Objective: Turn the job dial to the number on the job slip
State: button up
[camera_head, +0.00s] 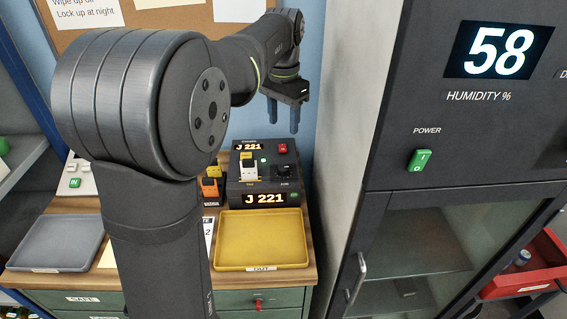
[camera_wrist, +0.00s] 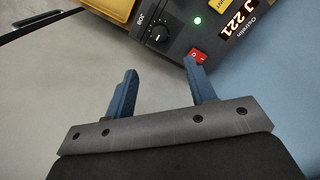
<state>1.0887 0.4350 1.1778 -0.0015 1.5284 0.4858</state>
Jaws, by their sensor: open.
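The job dial (camera_head: 284,171) is a black knob on the front of a dark control box (camera_head: 234,189) at the back of the bench. In the wrist view the dial (camera_wrist: 158,34) sits beside the label JOB, just beyond the fingertips. My gripper (camera_head: 295,130) is open and empty, above and near the box; its two blue fingers also show in the wrist view (camera_wrist: 160,70), apart from the dial. The box's display (camera_head: 264,198) reads J 221. A white slip (camera_head: 209,232) is mostly hidden behind my arm; only a 2 shows at its edge.
A red switch (camera_wrist: 196,54) and a lit green lamp (camera_wrist: 197,21) are near the dial. A yellow tray (camera_head: 262,262) marked OUT lies in front of the box. A grey tray (camera_head: 55,243) is left. A tall dark cabinet (camera_head: 400,170) stands right.

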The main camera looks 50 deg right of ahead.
aim_at(284, 167)
notch_tip(284, 167, down, 14)
jog(key=shift+f, duration=0.1)
dwell(0.4)
jog(key=c, duration=1)
